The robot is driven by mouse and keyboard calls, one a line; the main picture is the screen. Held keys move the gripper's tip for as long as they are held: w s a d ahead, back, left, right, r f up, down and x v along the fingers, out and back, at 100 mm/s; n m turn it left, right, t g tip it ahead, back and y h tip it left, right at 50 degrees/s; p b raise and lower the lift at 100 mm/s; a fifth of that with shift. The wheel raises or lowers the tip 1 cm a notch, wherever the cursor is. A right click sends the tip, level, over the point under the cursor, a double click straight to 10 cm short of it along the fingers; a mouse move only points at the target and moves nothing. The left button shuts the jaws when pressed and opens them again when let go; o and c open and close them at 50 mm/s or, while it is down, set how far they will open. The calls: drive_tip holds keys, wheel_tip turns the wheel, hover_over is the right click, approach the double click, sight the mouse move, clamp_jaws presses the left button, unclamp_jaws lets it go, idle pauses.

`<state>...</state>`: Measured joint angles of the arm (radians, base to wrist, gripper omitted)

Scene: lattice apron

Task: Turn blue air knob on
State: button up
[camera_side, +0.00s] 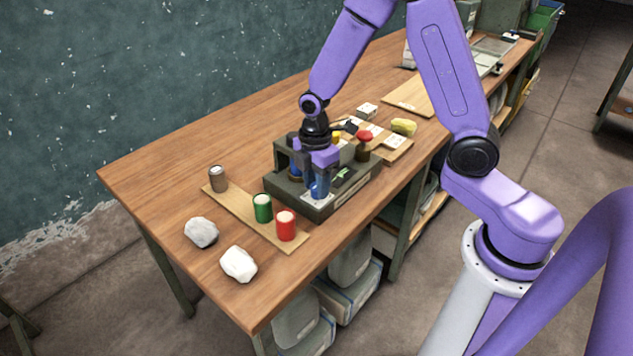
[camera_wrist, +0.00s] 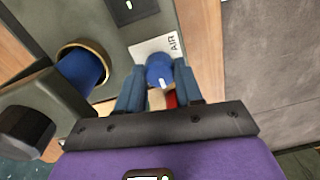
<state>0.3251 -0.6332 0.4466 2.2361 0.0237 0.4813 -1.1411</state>
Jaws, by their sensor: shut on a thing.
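The blue air knob (camera_wrist: 160,69) is round with a small white mark. It sits on a white plate marked AIR (camera_wrist: 148,50) on a dark grey fixture (camera_side: 285,190). In the side view the blue knob (camera_side: 320,190) shows at the fixture's front. My gripper (camera_wrist: 159,84) has one finger on each side of the knob and is shut on it. In the side view my gripper (camera_side: 317,176) points down over the fixture. Part of the knob's near side is hidden by the fingers, and a bit of red and tan shows between them.
A blue cylinder in a brass ring (camera_wrist: 84,72) stands left in the wrist view. A red-topped knob (camera_side: 364,136) stands behind the fixture. Green (camera_side: 262,208), red (camera_side: 285,226) and grey (camera_side: 218,179) cans stand on a board. White lumps (camera_side: 238,264) lie in front.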

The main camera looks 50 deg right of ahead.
sight(315, 185)
drive_tip(key=o, duration=1)
drive_tip(key=shift+o, duration=0.2)
wheel_tip(315, 185, up, 18)
drive_tip(key=shift+w+f, duration=0.2)
drive_tip(key=shift+f, duration=0.05)
drive_tip(key=s+f+m, duration=0.2)
drive_tip(key=s, duration=1)
drive_tip(key=s+f+m, duration=0.1)
drive_tip(key=s+f, duration=0.1)
drive_tip(key=s, duration=1)
drive_tip(key=shift+a+f+m, duration=0.3)
drive_tip(key=shift+f+m, duration=0.1)
